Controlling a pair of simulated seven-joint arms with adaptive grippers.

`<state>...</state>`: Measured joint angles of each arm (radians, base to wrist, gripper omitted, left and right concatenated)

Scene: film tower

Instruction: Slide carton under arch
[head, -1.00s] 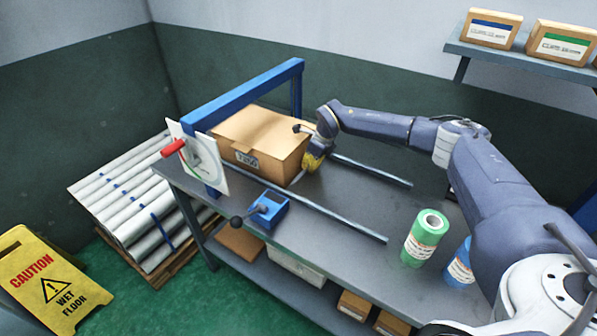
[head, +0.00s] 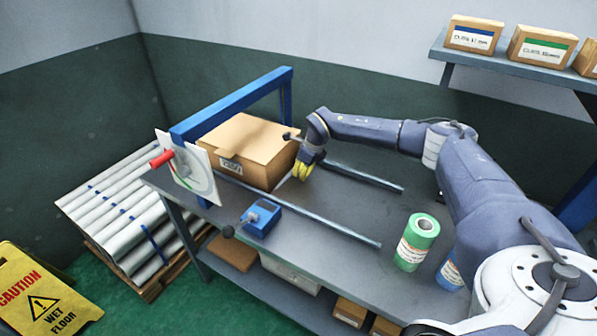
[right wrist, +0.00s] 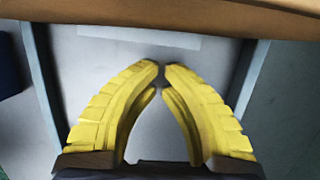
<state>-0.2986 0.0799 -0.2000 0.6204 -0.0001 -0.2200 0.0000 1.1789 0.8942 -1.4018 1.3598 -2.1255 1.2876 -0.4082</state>
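The brown carton (head: 245,150) stands upright on the table between two rails, at the blue arch (head: 240,100). The arch's beam crosses in front of its far-left top edge; I cannot tell how much of the carton lies under it. My right gripper (head: 302,172) is just right of the carton's near-right face, low over the table. In the right wrist view its yellow fingers (right wrist: 161,66) converge with tips almost touching and nothing between them. The carton's brown edge (right wrist: 160,18) crosses the top of that view, apart from the tips. My left gripper is not in view.
Two metal rails (head: 310,218) run along the grey table. A blue box with a black-knobbed lever (head: 262,218) sits beside the front rail. A white dial panel with a red handle (head: 190,165) is at the arch. A green roll (head: 416,243) and a blue roll (head: 450,270) stand at right.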

